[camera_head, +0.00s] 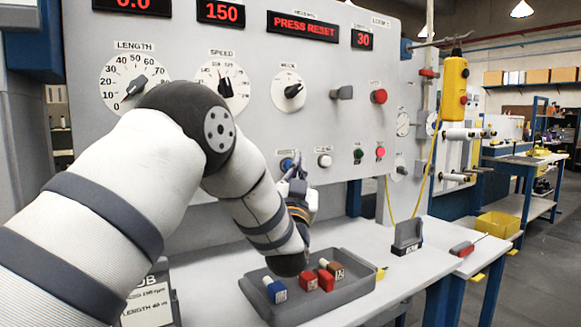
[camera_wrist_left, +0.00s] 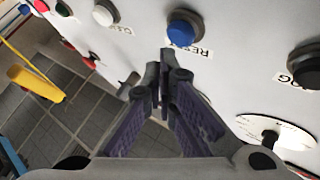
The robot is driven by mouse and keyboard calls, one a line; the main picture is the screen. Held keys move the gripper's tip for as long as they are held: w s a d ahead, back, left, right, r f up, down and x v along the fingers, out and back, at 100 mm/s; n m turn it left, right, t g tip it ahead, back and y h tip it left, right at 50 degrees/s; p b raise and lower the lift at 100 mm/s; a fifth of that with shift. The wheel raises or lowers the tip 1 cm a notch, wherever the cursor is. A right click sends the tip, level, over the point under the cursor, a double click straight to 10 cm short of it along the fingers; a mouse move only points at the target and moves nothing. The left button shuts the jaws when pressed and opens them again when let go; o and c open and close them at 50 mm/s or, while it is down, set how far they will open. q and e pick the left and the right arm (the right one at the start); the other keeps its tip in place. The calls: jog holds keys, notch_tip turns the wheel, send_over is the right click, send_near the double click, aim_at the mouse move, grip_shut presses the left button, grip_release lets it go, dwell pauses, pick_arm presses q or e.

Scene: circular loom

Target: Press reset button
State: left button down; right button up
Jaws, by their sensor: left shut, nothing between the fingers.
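The blue reset button (camera_head: 286,164) is on the lower part of the grey control panel (camera_head: 340,130). In the left wrist view the blue button (camera_wrist_left: 184,29) sits in a dark ring, with an upside-down label reading RESET beside it. My left gripper (camera_head: 298,162) is shut and empty, its fingertips just right of the button in the head view. In the left wrist view the closed fingertips (camera_wrist_left: 165,58) are just below and left of the button, and a gap shows between them. A red display (camera_head: 303,26) reads PRESS RESET. My right gripper is not in view.
A white button (camera_head: 324,160), a green button (camera_head: 358,154) and red buttons are to the right on the panel. Dials are above. A grey tray (camera_head: 350,290) with blue, red and brown pieces stands on the table below. A yellow pendant (camera_head: 454,88) hangs at right.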

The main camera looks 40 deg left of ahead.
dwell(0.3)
pick_arm(q)
jog(key=shift+w+a, duration=0.2)
jog(key=shift+a, duration=0.2)
jog(key=shift+w+a, duration=0.15)
jog(key=shift+a, duration=0.25)
dwell(0.6)
jog(key=shift+s+d+p, duration=0.3)
jog(key=shift+s+d, duration=0.05)
jog(key=shift+d, duration=0.45)
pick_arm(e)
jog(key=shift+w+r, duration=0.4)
